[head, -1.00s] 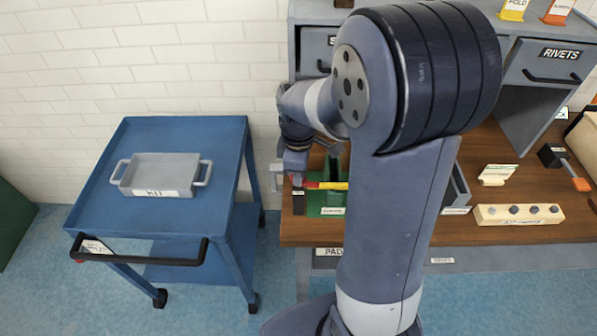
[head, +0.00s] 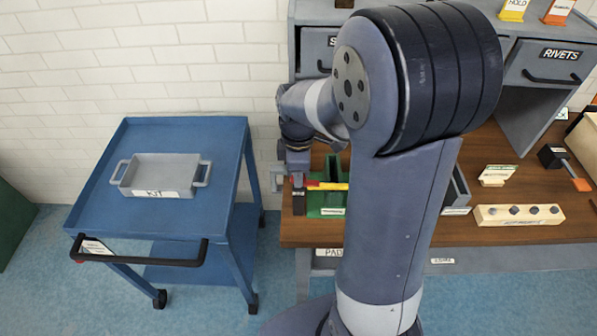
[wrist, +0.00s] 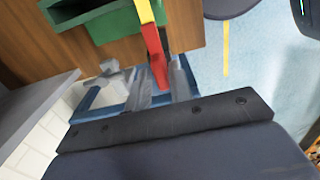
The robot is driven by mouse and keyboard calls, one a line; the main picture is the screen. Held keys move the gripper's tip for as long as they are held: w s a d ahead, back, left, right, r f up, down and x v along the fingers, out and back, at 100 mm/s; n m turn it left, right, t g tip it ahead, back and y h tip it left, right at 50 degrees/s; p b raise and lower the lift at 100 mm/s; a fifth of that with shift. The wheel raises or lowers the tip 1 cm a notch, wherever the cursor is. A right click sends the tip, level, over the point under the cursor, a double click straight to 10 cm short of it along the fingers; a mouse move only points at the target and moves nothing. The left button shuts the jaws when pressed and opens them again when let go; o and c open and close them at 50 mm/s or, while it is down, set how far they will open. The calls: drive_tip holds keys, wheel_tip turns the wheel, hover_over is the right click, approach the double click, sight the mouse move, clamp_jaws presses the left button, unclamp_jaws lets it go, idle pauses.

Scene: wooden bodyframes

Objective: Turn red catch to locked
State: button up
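A bar (head: 334,187) with a yellow length and a red end lies across a green block (head: 326,204) at the left edge of the wooden bench. It also shows in the wrist view (wrist: 154,57), the red end pointing at my gripper. My gripper (head: 298,182) is at that red end, by a small dark block (head: 298,201). Whether the fingers touch or close on the red end cannot be told. A small red spot (head: 80,262) shows by a white label on the blue trolley's handle. No lock marking is readable.
The blue trolley (head: 92,205) stands left of the bench (head: 291,230) and carries a grey kit tray (head: 160,172). A floor gap separates them. A pale block with several dark knobs (head: 519,214) lies on the bench at right. My arm hides the bench's middle.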

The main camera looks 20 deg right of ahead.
drive_tip(key=shift+o, duration=1.3)
wheel_tip(320, 180, up, 11)
drive_tip(key=shift+f, duration=0.15)
wheel_tip(320, 180, down, 11)
drive_tip(key=shift+r, duration=0.1)
idle(0.4)
